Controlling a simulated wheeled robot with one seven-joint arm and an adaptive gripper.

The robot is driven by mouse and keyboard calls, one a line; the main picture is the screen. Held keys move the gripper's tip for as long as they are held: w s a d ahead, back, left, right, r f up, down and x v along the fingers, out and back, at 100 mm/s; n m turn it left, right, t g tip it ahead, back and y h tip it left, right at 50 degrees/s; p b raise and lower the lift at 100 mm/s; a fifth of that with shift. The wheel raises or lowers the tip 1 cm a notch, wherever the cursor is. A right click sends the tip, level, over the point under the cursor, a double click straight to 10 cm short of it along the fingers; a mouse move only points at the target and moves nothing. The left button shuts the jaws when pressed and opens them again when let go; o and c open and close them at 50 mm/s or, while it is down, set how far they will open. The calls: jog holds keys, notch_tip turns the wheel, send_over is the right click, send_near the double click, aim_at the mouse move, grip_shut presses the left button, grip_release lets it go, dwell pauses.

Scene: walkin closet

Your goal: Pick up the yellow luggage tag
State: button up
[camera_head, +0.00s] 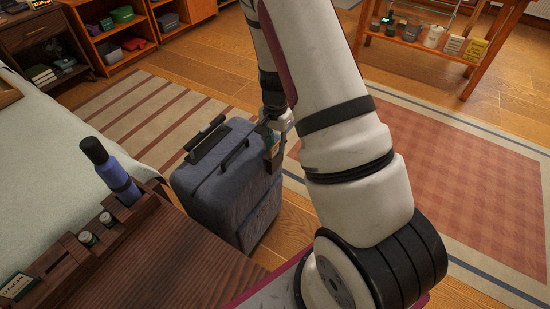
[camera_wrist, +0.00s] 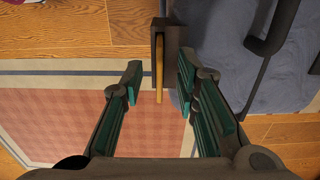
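The luggage tag shows in the wrist view as a thin yellow strip (camera_wrist: 159,66), seen nearly edge-on against a dark grey holder on the suitcase's side. The blue-grey suitcase (camera_head: 228,185) stands upright on the floor; its top and handle also show in the wrist view (camera_wrist: 222,60). My gripper (camera_wrist: 159,75) is open, with one finger on each side of the yellow strip and visible gaps to it.
A wooden table (camera_head: 150,260) with a blue bottle (camera_head: 118,178) stands in front left of the suitcase. A bed (camera_head: 40,140) is at the left. A striped rug (camera_head: 150,115) and a red checked rug (camera_head: 450,180) lie on the floor. A wooden shelf (camera_head: 420,45) stands at the back.

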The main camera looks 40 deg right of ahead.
jog(key=shift+f, duration=0.55)
grip_shut()
jog(key=shift+r, duration=0.15)
